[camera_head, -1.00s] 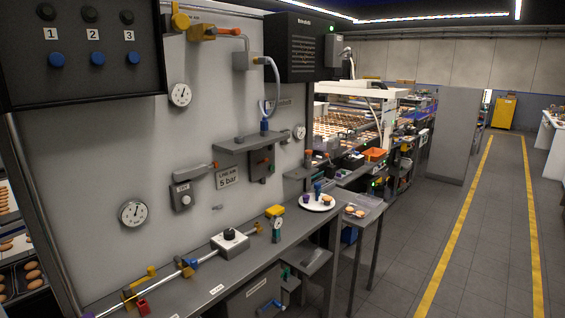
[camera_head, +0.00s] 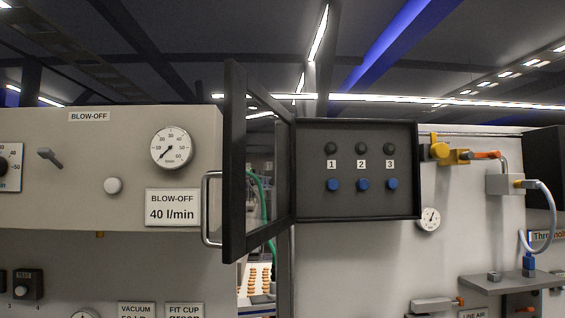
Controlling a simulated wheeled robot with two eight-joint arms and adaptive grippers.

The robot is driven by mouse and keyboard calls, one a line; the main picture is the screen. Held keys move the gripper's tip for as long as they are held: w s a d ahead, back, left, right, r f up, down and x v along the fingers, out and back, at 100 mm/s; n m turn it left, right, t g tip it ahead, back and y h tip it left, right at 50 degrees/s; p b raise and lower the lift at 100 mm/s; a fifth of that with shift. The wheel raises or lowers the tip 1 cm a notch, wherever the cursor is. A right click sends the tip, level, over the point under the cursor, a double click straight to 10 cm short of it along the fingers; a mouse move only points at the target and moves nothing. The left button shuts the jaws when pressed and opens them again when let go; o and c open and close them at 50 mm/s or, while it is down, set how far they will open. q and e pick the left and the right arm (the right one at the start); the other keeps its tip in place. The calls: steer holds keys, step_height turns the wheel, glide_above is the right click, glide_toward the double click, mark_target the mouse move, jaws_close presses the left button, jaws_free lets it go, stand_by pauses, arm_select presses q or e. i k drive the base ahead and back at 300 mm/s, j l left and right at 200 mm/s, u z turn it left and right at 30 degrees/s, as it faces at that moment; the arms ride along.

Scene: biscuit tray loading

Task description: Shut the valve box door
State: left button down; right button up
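The valve box (camera_head: 357,211) is a dark box on the wall panel, with black knobs above the numbers 1, 2 and 3 and blue knobs below them. Its door (camera_head: 235,165) is a dark frame with a see-through pane. It stands open, hinged at the box's left side and swung out toward me. A curved metal handle (camera_head: 207,208) is on the door's outer left face. Neither gripper is in view.
To the left is a grey blow-off panel (camera_head: 130,145) with a dial (camera_head: 171,148) and a 40 l/min sign (camera_head: 172,207), close to the handle. To the right are a yellow valve (camera_head: 440,150), a small gauge (camera_head: 428,219) and a grey shelf (camera_head: 510,282).

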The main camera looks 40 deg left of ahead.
mark_target(235, 242)
steer(key=k+j+u, duration=0.1)
steer(key=j+u, duration=0.2)
steer(key=j, duration=0.45)
steer(key=j+u, duration=0.3)
steer(key=j, duration=0.4)
